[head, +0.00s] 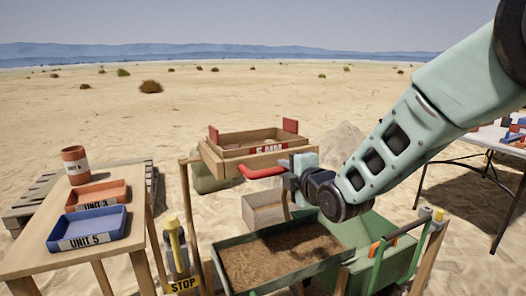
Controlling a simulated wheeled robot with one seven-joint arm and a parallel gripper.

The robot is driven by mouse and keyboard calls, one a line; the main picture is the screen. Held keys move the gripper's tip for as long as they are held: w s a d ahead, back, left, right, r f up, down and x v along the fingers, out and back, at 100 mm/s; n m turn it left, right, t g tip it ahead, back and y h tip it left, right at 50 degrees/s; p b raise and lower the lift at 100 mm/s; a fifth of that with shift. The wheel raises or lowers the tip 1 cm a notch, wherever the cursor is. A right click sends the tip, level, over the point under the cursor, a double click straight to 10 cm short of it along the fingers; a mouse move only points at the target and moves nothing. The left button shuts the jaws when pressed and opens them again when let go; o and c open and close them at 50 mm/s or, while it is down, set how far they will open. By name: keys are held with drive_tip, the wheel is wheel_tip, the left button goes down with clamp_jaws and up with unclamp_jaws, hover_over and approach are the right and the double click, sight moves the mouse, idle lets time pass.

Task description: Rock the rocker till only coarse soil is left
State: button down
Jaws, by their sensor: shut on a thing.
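The rocker appears to be the green-framed tray (333,262) of brown soil (285,250) between wooden posts in the foreground. The soil covers most of its bed; I cannot tell how coarse it is. My gripper (284,178) is above and behind the tray, shut on a red handle (262,172). The handle's far end points left, and its attachment is hidden by the gripper.
A wooden box with red end pieces (235,141) stands behind my gripper, and a smaller wooden box (262,212) sits below. A left table holds a blue tray (88,242), an orange tray (98,200) and a pot (75,163). A yellow-topped stop post (173,240) stands left of the rocker.

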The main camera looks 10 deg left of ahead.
drive_tip(key=s+d+f+b, duration=0.1)
drive_tip(key=s+d+f, duration=0.1)
drive_tip(key=s, duration=0.3)
drive_tip(key=shift+s+d, duration=0.25)
drive_tip(key=shift+d, duration=0.55)
drive_tip(key=c, duration=1.3)
unclamp_jaws()
drive_tip(key=shift+w, duration=0.1)
drive_tip(key=shift+r, duration=0.2)
drive_tip(key=v, duration=0.8)
drive_tip(key=shift+r, duration=0.25)
